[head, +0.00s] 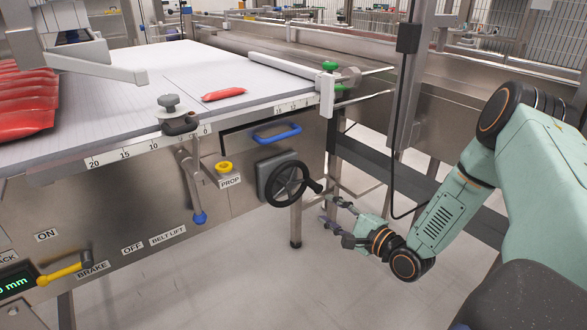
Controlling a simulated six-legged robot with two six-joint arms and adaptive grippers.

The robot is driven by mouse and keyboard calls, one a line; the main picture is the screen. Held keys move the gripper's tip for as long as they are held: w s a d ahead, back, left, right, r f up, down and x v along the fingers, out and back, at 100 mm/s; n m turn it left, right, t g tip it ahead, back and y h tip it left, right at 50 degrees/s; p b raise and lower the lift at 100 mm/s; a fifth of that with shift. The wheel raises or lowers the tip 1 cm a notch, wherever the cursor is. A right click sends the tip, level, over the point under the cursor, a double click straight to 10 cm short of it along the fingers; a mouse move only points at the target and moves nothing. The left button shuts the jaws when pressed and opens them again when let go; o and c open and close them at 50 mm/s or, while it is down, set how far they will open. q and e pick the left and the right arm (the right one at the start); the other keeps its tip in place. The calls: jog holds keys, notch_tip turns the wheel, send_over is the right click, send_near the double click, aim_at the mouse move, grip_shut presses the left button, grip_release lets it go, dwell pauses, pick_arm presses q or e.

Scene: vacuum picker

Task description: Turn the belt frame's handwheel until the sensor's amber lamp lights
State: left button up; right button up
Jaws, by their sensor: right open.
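The black handwheel (287,184) is mounted on the steel front of the belt frame (130,215), near its right end. Its crank knob (316,187) sticks out at the wheel's right side. My right gripper (330,212) is open and empty, a little below and to the right of the knob, and appears apart from it. I cannot make out the sensor or an amber lamp with certainty. My left gripper is not in view.
A red packet (224,94) lies on the white belt (200,70), with more red packs (25,100) at the left. A blue handle (277,133), a yellow PROP knob (224,167), a blue-tipped lever (199,217) and a yellow brake lever (62,271) are on the frame.

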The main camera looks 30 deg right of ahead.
aim_at(308, 182)
jog(key=w+n, duration=0.1)
jog(key=n, duration=0.5)
jog(key=w+r+n+p, duration=0.1)
jog(key=n, duration=0.5)
jog(key=w+d+n+t+p, duration=0.1)
jog(key=w+n, duration=0.1)
jog(key=n, duration=0.3)
jog(key=shift+w+r+n+h, duration=0.1)
jog(key=shift+r+n+h, duration=0.3)
jog(key=shift+r+n, duration=0.2)
jog(key=shift+n, duration=0.9)
jog(key=shift+w, duration=0.4)
jog(key=w+b, duration=0.1)
jog(key=w, duration=0.2)
jog(key=w+b, duration=0.1)
jog(key=w, duration=0.2)
jog(key=shift+a+f+b, duration=0.15)
jog(key=shift+a+b, duration=0.05)
jog(key=shift+b, duration=0.1)
jog(key=shift+w, duration=0.5)
grip_shut()
